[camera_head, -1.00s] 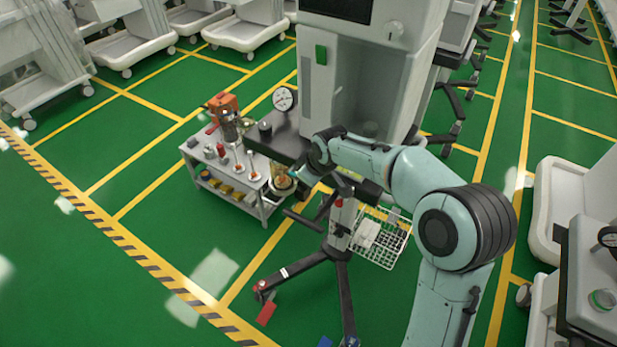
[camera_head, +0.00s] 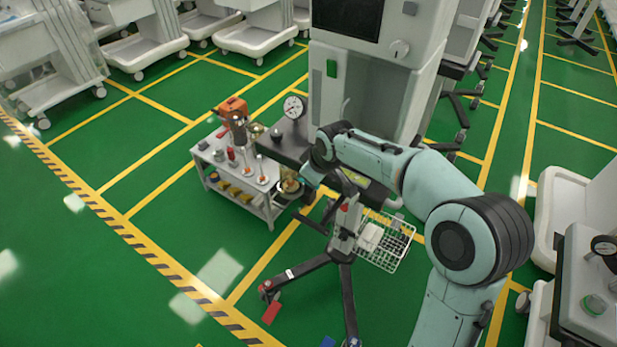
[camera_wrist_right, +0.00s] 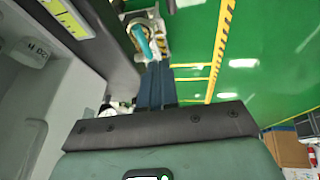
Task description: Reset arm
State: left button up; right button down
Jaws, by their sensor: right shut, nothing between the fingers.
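My right arm comes in from the right in the head view and reaches across the front of a grey anaesthesia cart (camera_head: 375,75). Its gripper end (camera_head: 308,178) is beside the cart's dark shelf, near the right end of a small side table (camera_head: 262,209). In the right wrist view the dark blue fingers (camera_wrist_right: 156,85) are together and hold nothing. A teal stick-like thing (camera_wrist_right: 145,42) shows beyond their tips; I cannot tell what it is. My left gripper is not in view.
The side table carries an orange object (camera_head: 232,106), bottles and small tools. A dial gauge (camera_head: 294,107) stands by the cart. A white wire basket (camera_head: 385,243) and dark wheeled legs (camera_head: 310,268) are below my arm. Green floor at the left is open.

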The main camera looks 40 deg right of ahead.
jog(key=s+r, duration=0.4)
jog(key=shift+s+d, duration=0.35)
jog(key=shift+d, duration=0.05)
jog(key=shift+r, duration=0.1)
